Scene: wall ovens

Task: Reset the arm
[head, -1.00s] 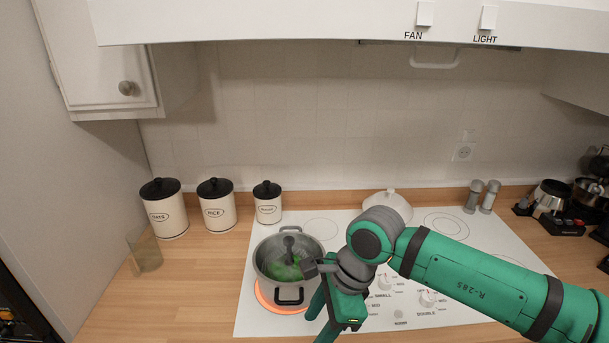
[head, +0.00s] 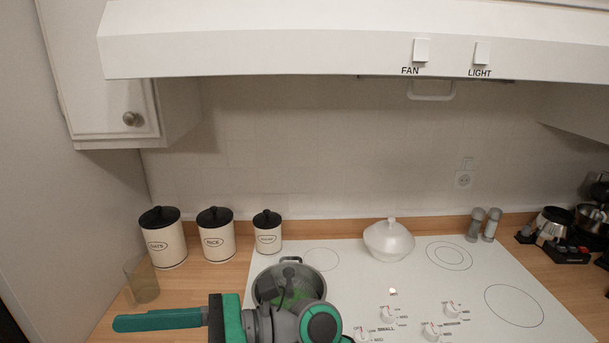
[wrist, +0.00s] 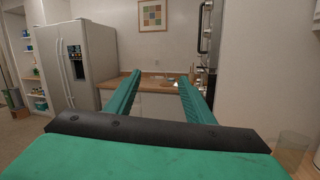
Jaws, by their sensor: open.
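My gripper shows in the wrist view (wrist: 165,90) with its two green fingers spread apart and nothing between them. In the head view my gripper (head: 160,319) points left at the bottom, with the green finger over the counter in front of the canisters. My arm is folded low in front of the stove and hides the lower part of the pot (head: 272,281). The grey pot sits at the left front of the white cooktop and has something green inside and a dark utensil-like piece over it.
Several lidded canisters (head: 216,236) stand at the back left, with a clear glass (head: 142,281) in front. A white lidded bowl (head: 388,242) and two shakers (head: 483,225) stand at the back. The range hood (head: 300,45) hangs above. The wrist view shows a fridge (wrist: 83,65) and another counter.

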